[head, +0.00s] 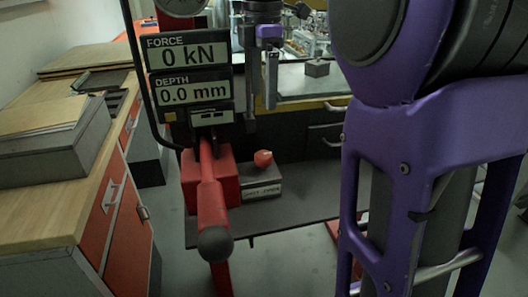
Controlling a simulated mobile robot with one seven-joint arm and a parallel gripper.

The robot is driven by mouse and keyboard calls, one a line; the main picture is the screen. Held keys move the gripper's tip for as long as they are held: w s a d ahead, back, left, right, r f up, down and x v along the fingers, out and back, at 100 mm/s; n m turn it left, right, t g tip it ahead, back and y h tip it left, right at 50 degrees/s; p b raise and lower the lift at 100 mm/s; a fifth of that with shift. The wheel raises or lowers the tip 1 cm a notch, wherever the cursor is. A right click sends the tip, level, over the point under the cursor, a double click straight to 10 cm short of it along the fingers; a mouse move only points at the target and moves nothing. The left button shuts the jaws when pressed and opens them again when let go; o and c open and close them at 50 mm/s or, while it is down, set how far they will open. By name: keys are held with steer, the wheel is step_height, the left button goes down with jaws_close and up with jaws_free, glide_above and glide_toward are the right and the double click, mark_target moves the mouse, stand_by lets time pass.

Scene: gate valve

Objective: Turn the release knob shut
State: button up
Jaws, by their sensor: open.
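The release knob (263,158) is a small red rounded knob on top of a dark grey block (262,182). A white label, too small to read surely, is on the block's front face. The block stands beside a red housing, to its right. My gripper (260,108) hangs with its fingers pointing down, above the knob in the picture and apart from it. Its fingers are open and nothing shows between them. How far it is from the knob in depth is hard to tell.
A display panel (190,82) reads 0 kN and 0.0 mm. A red lever (208,195) with a dark ball end juts forward, left of the knob. A wooden-topped cabinet (45,205) stands at left. A bench (340,82) with a small dark block (317,68) lies behind.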

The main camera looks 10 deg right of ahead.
mark_target(263, 155)
step_height(263, 155, down, 15)
steer(key=b, duration=0.3)
jaws_close()
stand_by(0.4)
